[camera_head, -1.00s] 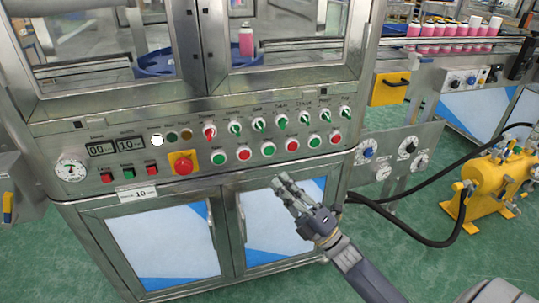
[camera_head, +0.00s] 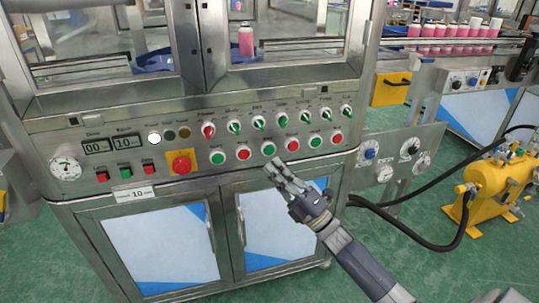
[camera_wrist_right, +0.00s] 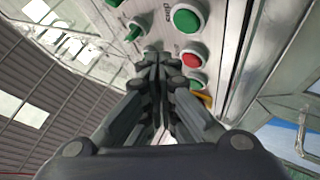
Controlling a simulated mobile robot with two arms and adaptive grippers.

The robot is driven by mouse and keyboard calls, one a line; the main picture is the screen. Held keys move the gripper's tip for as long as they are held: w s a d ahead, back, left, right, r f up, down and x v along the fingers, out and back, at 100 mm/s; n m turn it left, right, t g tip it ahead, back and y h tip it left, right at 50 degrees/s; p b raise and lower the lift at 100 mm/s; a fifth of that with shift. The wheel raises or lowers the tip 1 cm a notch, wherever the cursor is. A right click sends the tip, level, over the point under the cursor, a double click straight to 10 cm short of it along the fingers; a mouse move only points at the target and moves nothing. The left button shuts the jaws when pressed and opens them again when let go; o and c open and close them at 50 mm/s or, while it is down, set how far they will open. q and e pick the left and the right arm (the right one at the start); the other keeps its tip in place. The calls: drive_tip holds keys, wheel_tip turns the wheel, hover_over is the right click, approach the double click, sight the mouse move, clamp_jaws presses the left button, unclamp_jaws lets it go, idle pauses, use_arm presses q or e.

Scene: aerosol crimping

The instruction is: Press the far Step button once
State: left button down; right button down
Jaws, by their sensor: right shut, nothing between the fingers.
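The machine's control panel (camera_head: 60,142) carries a lower row of round buttons, alternating green and red. They include a left green button (camera_head: 218,158), a red button (camera_head: 243,154), a middle green button (camera_head: 268,149) and a far-right red button (camera_head: 337,137). The labels are too small to read, so I cannot tell which one is Step. My right gripper (camera_head: 274,167) is shut and empty, its fingertips just below the middle green button. Contact is not visible. In the right wrist view the closed fingertips (camera_wrist_right: 158,62) are beside a red button (camera_wrist_right: 192,59), with a green button (camera_wrist_right: 187,20) above it.
A red emergency stop (camera_head: 182,163) on a yellow plate sits left of the row. Selector switches (camera_head: 258,123) line up above the buttons. Cabinet doors (camera_head: 160,240) are below. A yellow pump (camera_head: 490,185) with a black hose stands at the right.

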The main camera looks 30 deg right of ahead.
sight(269, 150)
use_arm(q)
drive_tip(key=shift+s+r+b, duration=0.15)
drive_tip(key=shift+s+b, duration=0.15)
drive_tip(key=shift+b, duration=0.45)
use_arm(e)
drive_tip(key=w, duration=0.3)
drive_tip(key=shift+d, duration=0.35)
use_arm(q)
drive_tip(key=shift+a, duration=0.1)
use_arm(e)
drive_tip(key=shift+w, duration=0.15)
use_arm(q)
drive_tip(key=shift+f, duration=0.25)
use_arm(e)
drive_tip(key=shift+w+d, duration=0.1)
drive_tip(key=shift+w, duration=0.15)
